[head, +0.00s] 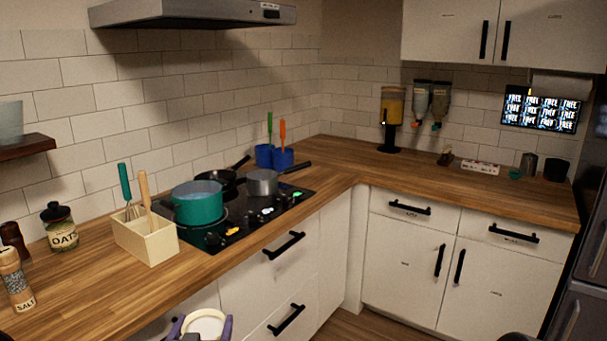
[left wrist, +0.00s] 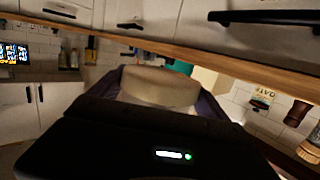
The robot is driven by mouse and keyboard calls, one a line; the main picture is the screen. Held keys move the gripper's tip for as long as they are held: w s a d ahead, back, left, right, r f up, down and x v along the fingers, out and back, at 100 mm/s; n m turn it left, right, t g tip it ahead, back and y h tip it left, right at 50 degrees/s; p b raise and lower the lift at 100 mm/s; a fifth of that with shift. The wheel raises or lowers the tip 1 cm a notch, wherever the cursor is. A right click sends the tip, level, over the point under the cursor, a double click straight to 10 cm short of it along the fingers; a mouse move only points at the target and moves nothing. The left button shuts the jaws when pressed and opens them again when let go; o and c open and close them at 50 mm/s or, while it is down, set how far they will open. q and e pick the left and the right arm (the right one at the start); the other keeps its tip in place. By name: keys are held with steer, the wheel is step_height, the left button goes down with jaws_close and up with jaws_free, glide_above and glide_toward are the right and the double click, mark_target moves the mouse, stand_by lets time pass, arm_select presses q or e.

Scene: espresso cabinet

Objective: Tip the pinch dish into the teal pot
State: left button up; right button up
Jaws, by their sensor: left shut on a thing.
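The teal pot (head: 197,207) stands upright on the black hob; its inside looks pale blue-grey. The pinch dish (head: 208,317) is a small cream round dish at the bottom edge of the head view. My left gripper (head: 202,327), with purple fingers, is shut on it, one finger on each side. Dish and gripper are in front of the cabinet fronts, lower in the picture than the pot and apart from it. In the left wrist view the dish (left wrist: 160,88) sits between the fingers; what it holds is hidden. A bit of teal shows behind it. My right gripper is not in view.
A cream utensil box (head: 148,240) with a whisk stands left of the pot. A dark pan (head: 223,182) and a grey saucepan (head: 262,182) share the hob (head: 245,221). Drawer handles (head: 283,246) stick out below the counter edge.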

mark_target(216, 337)
arm_select(q)
steer(key=f, duration=0.1)
steer(key=d+f, duration=0.2)
steer(key=shift+s+d+m+h, duration=0.15)
steer(key=shift+s+m+h, duration=0.15)
steer(key=shift+h, duration=0.1)
steer(key=s, duration=0.1)
steer(key=s+r, duration=0.1)
steer(key=s, duration=0.1)
steer(key=s+r, duration=0.1)
steer(key=shift+s, duration=0.25)
